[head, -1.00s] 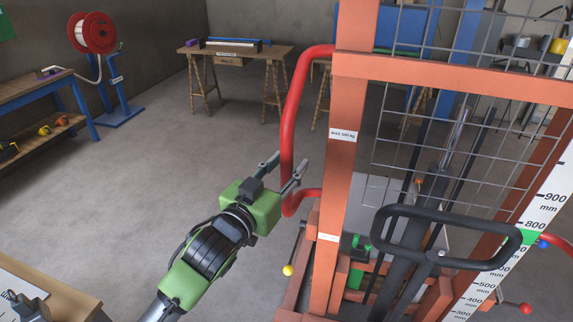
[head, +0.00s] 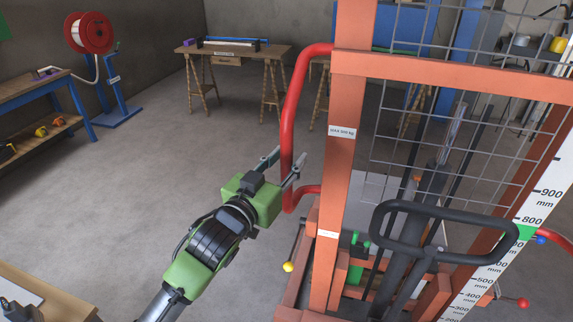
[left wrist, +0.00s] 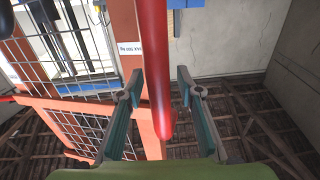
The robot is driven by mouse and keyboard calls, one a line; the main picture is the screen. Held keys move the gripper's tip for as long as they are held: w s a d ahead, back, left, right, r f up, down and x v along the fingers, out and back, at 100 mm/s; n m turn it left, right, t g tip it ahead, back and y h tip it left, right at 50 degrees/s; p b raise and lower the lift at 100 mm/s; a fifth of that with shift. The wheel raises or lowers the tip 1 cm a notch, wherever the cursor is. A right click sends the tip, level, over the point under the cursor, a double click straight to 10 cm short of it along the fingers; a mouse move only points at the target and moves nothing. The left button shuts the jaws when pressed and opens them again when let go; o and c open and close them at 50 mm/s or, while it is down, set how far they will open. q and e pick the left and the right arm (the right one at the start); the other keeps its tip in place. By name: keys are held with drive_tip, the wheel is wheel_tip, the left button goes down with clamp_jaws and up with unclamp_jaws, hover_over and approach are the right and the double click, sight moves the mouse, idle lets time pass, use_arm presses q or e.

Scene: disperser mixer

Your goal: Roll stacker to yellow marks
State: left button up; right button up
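The stacker (head: 343,175) is a tall orange mast frame with wire mesh, a black loop tiller (head: 445,258) and a red side handle (head: 287,125). My left gripper (head: 284,163) is at the lower part of this red handle, with one finger on each side of it. In the left wrist view the red handle (left wrist: 156,80) runs between the two spread fingers, with a gap on both sides. The gripper is open. My right gripper is not in view. No yellow floor marks show in these frames.
A wooden trestle table (head: 230,52) stands at the back. A blue workbench (head: 35,85) and a red cable reel (head: 89,33) are at the left. A wooden table corner (head: 45,290) is at lower left. The grey floor between them (head: 170,140) is clear.

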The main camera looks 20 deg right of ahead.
use_arm(q)
drive_tip(key=shift+f, duration=0.15)
drive_tip(key=shift+s+a, duration=0.4)
drive_tip(key=shift+s, duration=0.1)
drive_tip(key=v, duration=1.1)
drive_tip(key=shift+a, duration=0.15)
